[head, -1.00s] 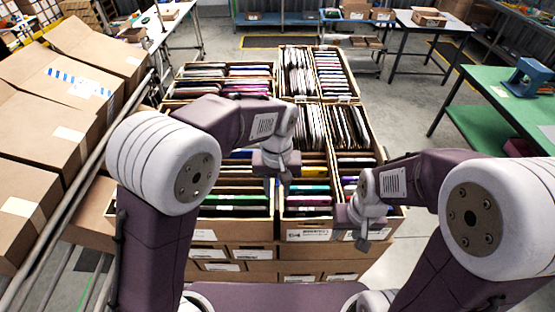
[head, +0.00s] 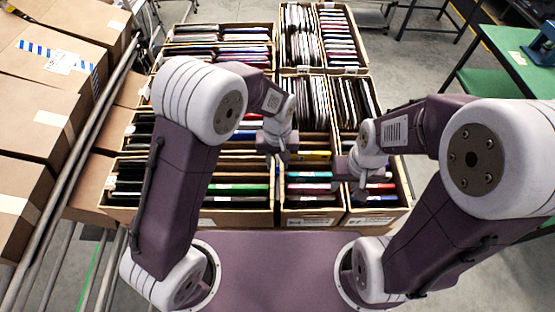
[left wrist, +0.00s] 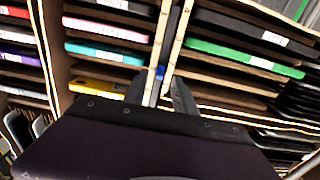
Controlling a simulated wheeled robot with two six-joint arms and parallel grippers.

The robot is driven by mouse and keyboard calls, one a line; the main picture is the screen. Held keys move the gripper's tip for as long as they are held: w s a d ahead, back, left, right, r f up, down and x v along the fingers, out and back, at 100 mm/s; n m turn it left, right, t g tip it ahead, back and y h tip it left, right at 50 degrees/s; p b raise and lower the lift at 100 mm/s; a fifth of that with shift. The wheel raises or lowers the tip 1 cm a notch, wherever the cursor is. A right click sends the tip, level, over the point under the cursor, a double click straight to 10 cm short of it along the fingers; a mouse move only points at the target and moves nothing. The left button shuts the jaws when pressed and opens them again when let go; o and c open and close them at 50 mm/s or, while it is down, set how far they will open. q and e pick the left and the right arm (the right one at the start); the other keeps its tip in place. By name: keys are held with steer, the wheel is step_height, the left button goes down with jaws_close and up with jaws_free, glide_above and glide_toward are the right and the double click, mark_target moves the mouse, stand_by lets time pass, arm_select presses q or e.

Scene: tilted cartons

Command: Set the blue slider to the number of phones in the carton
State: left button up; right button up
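A small blue piece, apparently the blue slider (left wrist: 160,72), sits on a narrow pale strip between two carton compartments in the left wrist view. I cannot make it out in the head view. My left gripper (head: 284,155) hangs over the cartons; in the left wrist view its two dark fingers (left wrist: 160,92) are apart, one on each side of the strip, below the blue piece in the picture. Flat phone-like items fill the cartons, among them a green one (left wrist: 245,58) and a pink one (left wrist: 105,28). My right gripper (head: 360,183) is over the front right carton; its fingers are too small to judge.
Closed brown cartons (head: 45,75) stand at the left behind metal rails (head: 88,125). More filled cartons (head: 300,35) lie behind. A green table (head: 505,55) stands at the right, with bare floor (head: 425,65) between it and the cartons.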

arm_select(q)
steer(key=shift+w+f, duration=0.15)
steer(key=shift+f, duration=0.5)
steer(key=shift+s+r, duration=0.1)
steer(key=shift+s, duration=0.5)
steer(key=shift+c, duration=1.2)
jaws_close()
steer(key=shift+w, duration=0.25)
steer(key=shift+s, duration=0.15)
